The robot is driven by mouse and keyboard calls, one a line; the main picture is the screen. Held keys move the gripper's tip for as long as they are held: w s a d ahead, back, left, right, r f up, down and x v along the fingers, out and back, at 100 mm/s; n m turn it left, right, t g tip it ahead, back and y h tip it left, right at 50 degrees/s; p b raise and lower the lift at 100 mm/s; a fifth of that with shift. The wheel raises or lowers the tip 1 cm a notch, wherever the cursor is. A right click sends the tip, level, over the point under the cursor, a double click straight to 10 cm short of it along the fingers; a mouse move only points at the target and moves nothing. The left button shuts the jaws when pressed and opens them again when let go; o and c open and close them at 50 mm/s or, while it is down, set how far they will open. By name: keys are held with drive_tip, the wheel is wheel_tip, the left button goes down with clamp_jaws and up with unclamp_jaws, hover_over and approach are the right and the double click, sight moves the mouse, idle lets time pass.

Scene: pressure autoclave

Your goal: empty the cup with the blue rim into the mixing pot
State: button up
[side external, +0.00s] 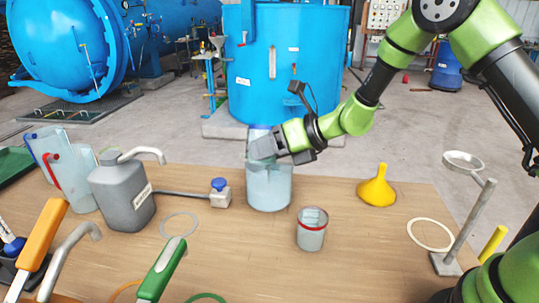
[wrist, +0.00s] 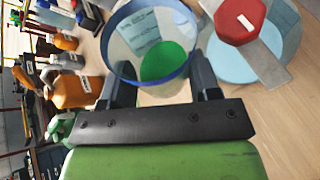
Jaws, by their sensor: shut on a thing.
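The cup with the blue rim (wrist: 125,72) is between the two fingers of my gripper (wrist: 160,76) in the wrist view. Its mouth shows, with a green patch inside; I cannot tell whether this is contents. In the side view my gripper (side external: 262,147) is above a clear, pale-blue pot (side external: 270,188), apparently the mixing pot, standing on the table.
A red-rimmed cup (side external: 312,236) stands right of the pot, with a yellow funnel (side external: 377,188) behind. A grey jug (side external: 122,195), clear pitchers (side external: 75,180) and a blue-knobbed block (side external: 220,194) stand left. A ring stand (side external: 463,228) is at right.

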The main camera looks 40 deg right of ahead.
drive_tip(key=shift+f+m+g+y, duration=0.3)
drive_tip(key=shift+f+m+g, duration=0.1)
drive_tip(key=shift+f, duration=0.05)
drive_tip(key=shift+a+f+m+g+y, duration=0.1)
drive_tip(key=shift+m+g+y, duration=0.6)
drive_tip(key=shift+m, duration=0.2)
drive_tip(key=shift+r+m+g+y, duration=0.3)
drive_tip(key=shift+m+g+y, duration=0.4)
drive_tip(key=shift+m+y, duration=0.2)
drive_tip(key=shift+w+d+r+m+g+y, duration=0.3)
drive_tip(key=shift+m+y, duration=0.2)
drive_tip(key=shift+m, duration=0.2)
drive_tip(key=shift+w+d+r+m+g+y, duration=0.1)
drive_tip(key=shift+d+r+m+g+y, duration=0.1)
drive_tip(key=shift+r+m+g+y, duration=0.3)
drive_tip(key=shift+f, duration=0.15)
